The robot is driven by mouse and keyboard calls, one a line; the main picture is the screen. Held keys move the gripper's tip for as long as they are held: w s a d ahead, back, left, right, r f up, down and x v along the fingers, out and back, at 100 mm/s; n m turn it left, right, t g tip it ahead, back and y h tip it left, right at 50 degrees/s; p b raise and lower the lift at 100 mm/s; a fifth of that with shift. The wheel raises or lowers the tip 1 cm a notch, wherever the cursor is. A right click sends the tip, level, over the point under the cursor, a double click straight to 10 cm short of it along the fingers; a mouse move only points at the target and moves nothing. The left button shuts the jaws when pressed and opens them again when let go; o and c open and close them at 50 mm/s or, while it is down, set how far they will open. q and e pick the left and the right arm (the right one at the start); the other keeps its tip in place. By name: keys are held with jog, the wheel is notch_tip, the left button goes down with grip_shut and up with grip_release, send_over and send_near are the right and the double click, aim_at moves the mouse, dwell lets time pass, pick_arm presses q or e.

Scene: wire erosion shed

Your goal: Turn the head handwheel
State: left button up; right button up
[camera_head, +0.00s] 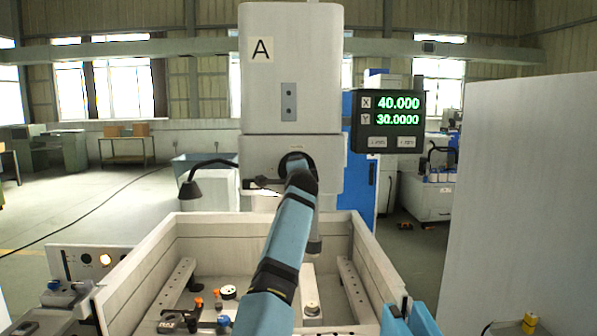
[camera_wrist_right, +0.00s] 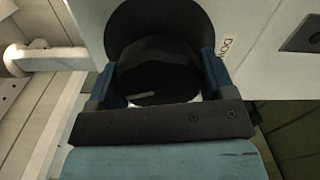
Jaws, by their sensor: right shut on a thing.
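The head handwheel (camera_head: 291,158) is a dark round wheel on the front of the white machine head, below the letter A. My right arm reaches up to it and hides most of it. In the right wrist view the handwheel (camera_wrist_right: 155,24) shows as a black disc with a black knob in front, bearing a small pale mark. My right gripper (camera_wrist_right: 158,73) is shut on it, with one blue finger on each side of the knob. A label beginning "DO" is beside the wheel, partly cut off. My left gripper is not in view.
Below is an open-topped tank (camera_head: 140,275) with rails and small parts inside. A black lamp (camera_head: 197,178) stands left of the head. A pale panel (camera_head: 530,180) blocks the right side.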

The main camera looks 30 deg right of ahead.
dwell(0.4)
jog(key=o, duration=0.9)
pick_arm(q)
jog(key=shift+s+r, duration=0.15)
pick_arm(e)
jog(key=shift+s, duration=0.1)
